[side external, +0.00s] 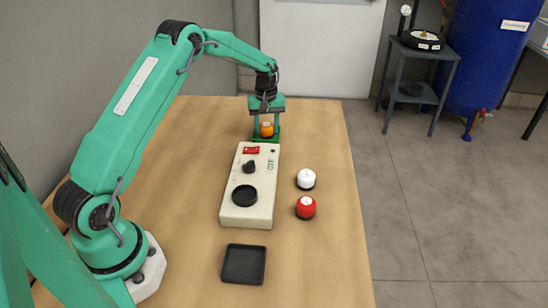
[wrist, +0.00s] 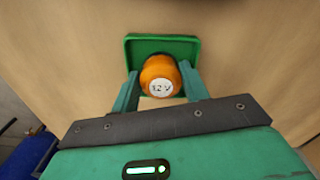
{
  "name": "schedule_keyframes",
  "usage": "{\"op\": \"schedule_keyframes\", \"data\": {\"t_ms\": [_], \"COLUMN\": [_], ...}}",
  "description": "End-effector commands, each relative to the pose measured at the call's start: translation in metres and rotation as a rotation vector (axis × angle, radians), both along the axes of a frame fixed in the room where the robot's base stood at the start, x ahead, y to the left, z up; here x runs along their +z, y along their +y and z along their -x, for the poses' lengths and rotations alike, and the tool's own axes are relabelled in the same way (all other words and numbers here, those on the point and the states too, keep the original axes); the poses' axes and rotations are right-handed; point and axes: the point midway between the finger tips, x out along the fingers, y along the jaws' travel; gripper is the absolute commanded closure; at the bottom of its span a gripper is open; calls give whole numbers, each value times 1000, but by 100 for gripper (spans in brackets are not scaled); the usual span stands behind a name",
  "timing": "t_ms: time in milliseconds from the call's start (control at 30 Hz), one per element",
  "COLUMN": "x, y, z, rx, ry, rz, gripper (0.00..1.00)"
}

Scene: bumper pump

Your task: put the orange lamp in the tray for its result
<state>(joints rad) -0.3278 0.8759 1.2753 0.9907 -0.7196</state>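The orange lamp (wrist: 158,70) has a white top marked "12 V"; it also shows in the side view (side external: 267,130). My gripper (side external: 267,128) points straight down at the far end of the table. Its two fingers stand close against both sides of the lamp and look shut on it. The green tray (wrist: 190,43) lies directly under the lamp and shows just below the fingers in the side view. The lamp is upright within the tray's outline. I cannot tell whether its base touches the tray floor.
A pale tester box (side external: 233,205) with a red switch, a knob and a round black socket stands in front of the green tray. A white lamp (side external: 306,179) and a red lamp (side external: 305,208) stand to its right. An empty black tray (side external: 243,264) lies nearer the front.

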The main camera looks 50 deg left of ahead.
Motion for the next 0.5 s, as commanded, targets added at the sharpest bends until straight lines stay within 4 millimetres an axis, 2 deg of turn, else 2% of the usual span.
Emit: {"op": "schedule_keyframes", "data": {"t_ms": [33,100,500], "x": [0,0,3], "y": [0,0,0], "z": [0,0,0], "rx": [0,0,0], "ry": [0,0,-1], "rz": [0,0,0], "gripper": [47,34,34]}}
